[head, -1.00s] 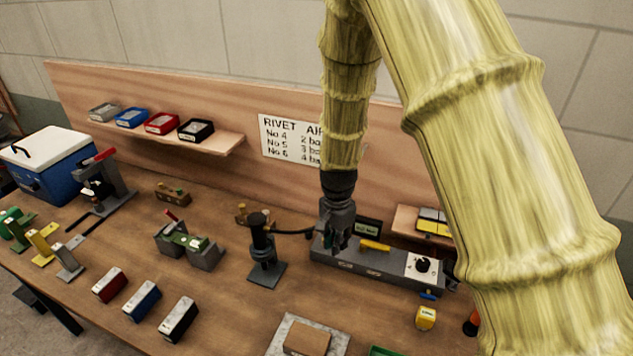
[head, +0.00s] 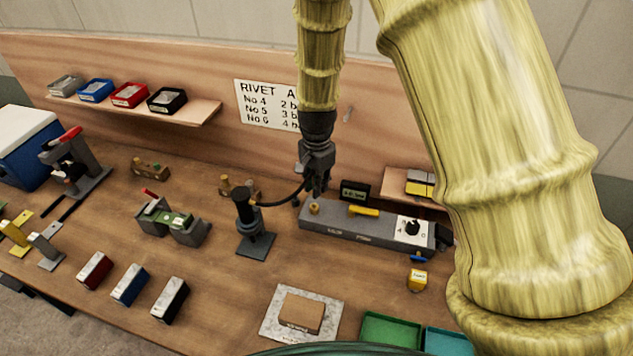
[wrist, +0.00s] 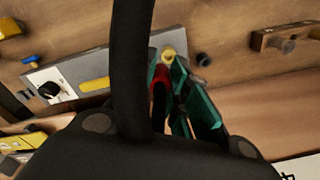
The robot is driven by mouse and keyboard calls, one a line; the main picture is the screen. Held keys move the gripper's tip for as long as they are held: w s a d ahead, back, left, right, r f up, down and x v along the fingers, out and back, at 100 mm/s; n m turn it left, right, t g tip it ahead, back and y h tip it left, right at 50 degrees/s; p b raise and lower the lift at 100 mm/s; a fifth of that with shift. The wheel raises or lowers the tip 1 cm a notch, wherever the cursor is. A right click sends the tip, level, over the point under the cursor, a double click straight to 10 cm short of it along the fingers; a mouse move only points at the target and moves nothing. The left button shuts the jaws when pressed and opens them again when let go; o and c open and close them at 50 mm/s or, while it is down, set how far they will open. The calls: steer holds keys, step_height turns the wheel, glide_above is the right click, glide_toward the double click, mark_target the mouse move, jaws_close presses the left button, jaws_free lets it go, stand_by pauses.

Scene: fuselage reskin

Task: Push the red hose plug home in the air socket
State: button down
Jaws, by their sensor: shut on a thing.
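My gripper (head: 315,190) points down over the left end of the grey air panel (head: 350,229). Its teal fingers (wrist: 190,95) show in the wrist view, shut on the red hose plug (wrist: 160,82), which is partly hidden by the hose and fingers. The brass air socket (head: 314,208) stands on the panel just below the fingertips; it also shows in the wrist view (wrist: 168,54), close beyond the plug. The plug looks near the socket, but I cannot tell whether they touch. The black hose (wrist: 132,60) crosses the wrist view and runs to a dark post in the head view.
The dark post (head: 246,212) stands left of the panel. A yellow lever (head: 363,211), a knob (head: 412,228) and a small display (head: 355,191) are on or behind the panel. A yellow block (head: 417,280) lies in front.

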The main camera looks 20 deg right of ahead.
steer(key=w+f, duration=0.2)
steer(key=f, duration=0.1)
steer(key=w+f+b, duration=0.1)
steer(key=f, duration=0.1)
steer(key=shift+w, duration=0.35)
steer(key=shift+s+f, duration=0.35)
steer(key=shift+s, duration=0.1)
steer(key=shift+s+b, duration=0.4)
steer(key=shift+s, duration=0.35)
steer(key=shift+w+f, duration=0.55)
steer(key=shift+w, duration=0.3)
steer(key=shift+s+r, duration=0.3)
steer(key=shift+s, duration=0.2)
steer(key=shift+w+f, duration=0.2)
steer(key=shift+w, duration=0.15)
steer(key=shift+r, duration=0.1)
steer(key=shift+s+p, duration=0.2)
steer(key=shift+p, duration=0.15)
steer(key=shift+f+b, duration=0.65)
steer(key=shift+f, duration=0.75)
